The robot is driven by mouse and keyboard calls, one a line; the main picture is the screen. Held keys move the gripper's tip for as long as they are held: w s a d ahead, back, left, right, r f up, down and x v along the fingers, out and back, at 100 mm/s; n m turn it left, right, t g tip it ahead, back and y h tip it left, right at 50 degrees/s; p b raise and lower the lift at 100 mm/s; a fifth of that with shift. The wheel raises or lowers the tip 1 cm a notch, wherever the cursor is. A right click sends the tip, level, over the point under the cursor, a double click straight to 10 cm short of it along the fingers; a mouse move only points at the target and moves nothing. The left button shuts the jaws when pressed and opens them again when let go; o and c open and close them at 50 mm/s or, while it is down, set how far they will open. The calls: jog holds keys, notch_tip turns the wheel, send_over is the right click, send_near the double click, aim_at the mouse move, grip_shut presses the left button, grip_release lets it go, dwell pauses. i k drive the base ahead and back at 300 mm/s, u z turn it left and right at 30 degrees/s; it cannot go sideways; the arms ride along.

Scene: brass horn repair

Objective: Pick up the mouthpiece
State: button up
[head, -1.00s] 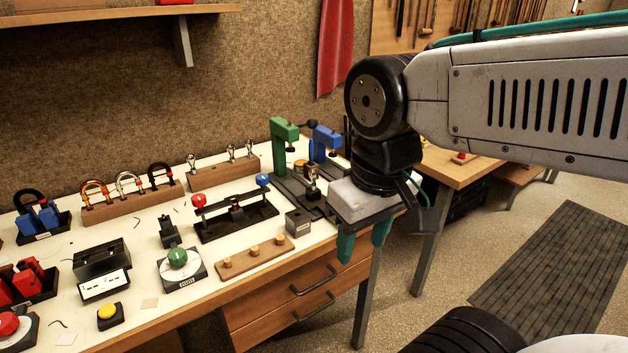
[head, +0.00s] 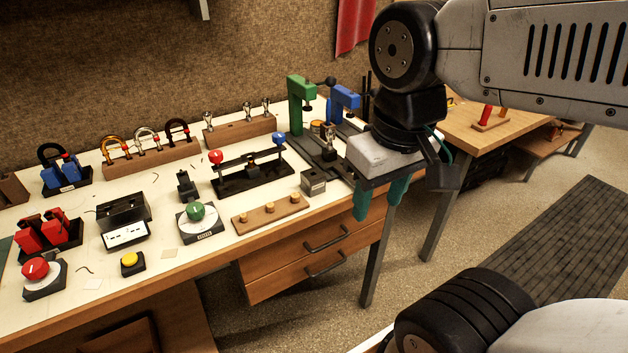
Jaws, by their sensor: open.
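Three small silver cup-shaped pieces that look like mouthpieces stand in a wooden block (head: 240,131) at the back of the bench: a left one (head: 209,118), a middle one (head: 247,109) and a right one (head: 266,106). Another small silver piece (head: 330,134) stands on a dark holder near the green and blue presses; I cannot tell whether it is a mouthpiece. My gripper (head: 380,200) points down at the bench's right front edge, with its teal fingers apart and nothing visible between them. It is to the right of all these pieces and clear of them.
A green press (head: 301,102) and a blue press (head: 343,100) stand upright at the back right. A black rack (head: 252,177) with red and blue knobs, a wooden peg board (head: 271,214) and a green-knobbed dial (head: 197,213) crowd the middle.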

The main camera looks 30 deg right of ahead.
aim_at(330, 132)
jog(key=z, duration=3.1)
jog(key=i, duration=0.55)
jog(key=u, duration=2.7)
jog(key=i, duration=0.5)
jog(key=z, duration=0.05)
